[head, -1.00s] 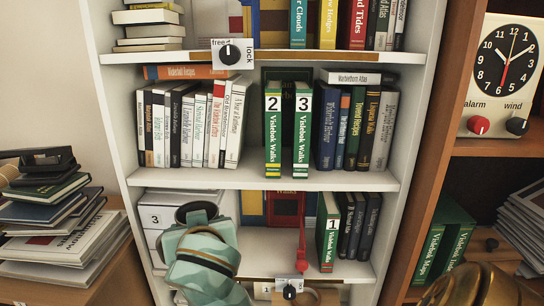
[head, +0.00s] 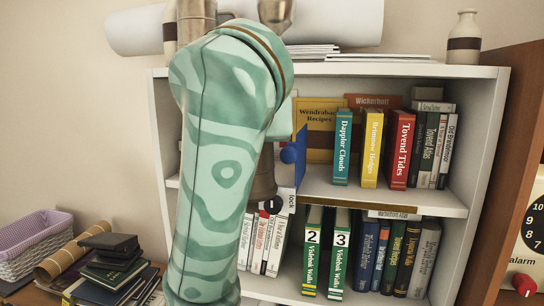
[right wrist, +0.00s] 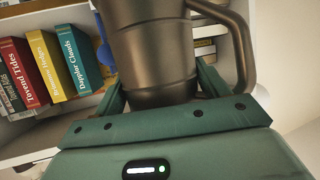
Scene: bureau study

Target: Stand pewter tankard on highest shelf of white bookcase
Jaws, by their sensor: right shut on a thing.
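The pewter tankard (right wrist: 158,50) is a dark brownish-grey metal mug with a large handle at the right in the right wrist view. My right gripper (right wrist: 155,92) is shut on it, with a finger at each side. In the head view part of the tankard (head: 263,180) shows behind a green patterned arm of mine, by the upper shelf's left part. The arm hides the rest, so I cannot tell whether it touches the shelf. The white bookcase (head: 485,120) has an upper shelf (head: 400,197) under its top board. My left gripper is not in view.
A blue object (head: 290,154) is near the tankard. A white roll (head: 340,22), papers and a vase (head: 464,38) are on top. Bare shelf shows before the books.

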